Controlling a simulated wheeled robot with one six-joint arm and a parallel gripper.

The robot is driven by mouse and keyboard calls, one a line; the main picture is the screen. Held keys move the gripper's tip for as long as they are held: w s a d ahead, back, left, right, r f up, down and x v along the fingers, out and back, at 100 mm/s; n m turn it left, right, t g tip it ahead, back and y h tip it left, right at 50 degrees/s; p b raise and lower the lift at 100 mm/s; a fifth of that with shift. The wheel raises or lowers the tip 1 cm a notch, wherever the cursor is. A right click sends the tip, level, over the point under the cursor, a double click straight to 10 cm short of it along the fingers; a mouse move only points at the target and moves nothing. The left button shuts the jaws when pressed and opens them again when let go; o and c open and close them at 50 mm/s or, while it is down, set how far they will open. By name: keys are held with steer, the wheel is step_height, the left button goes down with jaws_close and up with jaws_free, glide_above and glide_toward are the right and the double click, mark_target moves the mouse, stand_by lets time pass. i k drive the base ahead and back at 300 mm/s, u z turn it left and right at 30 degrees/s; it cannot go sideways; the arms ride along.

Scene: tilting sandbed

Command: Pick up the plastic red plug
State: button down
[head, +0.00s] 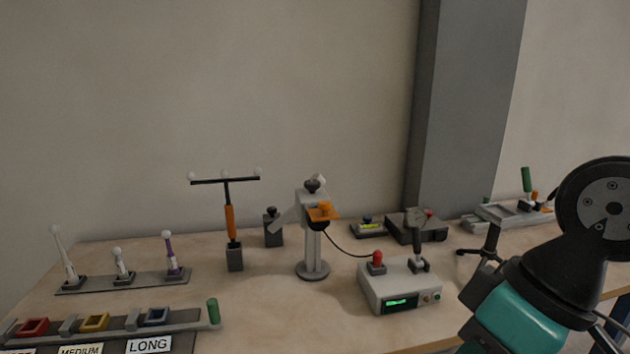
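A small red rounded piece (377,257) stands upright in a dark grey holder on top of a white instrument box (375,296). It looks like the plastic red plug, though its material is too small to tell. A black cable reaches from the orange-topped stand to near its base. Part of my arm shows at the right, in front of the table's right side and apart from the red piece. My gripper is outside the view.
A black T-bar tool (229,205), probe rack (123,281) and labelled tray (180,324) stand left. The table front centre is clear.

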mark_target(377, 255)
steer(key=z, duration=0.05)
steer(key=k, duration=1.1)
steer(key=u, duration=1.1)
steer(key=i, duration=1.55)
steer(key=z, duration=0.95)
steer(key=i, duration=0.75)
steer(key=z, duration=0.85)
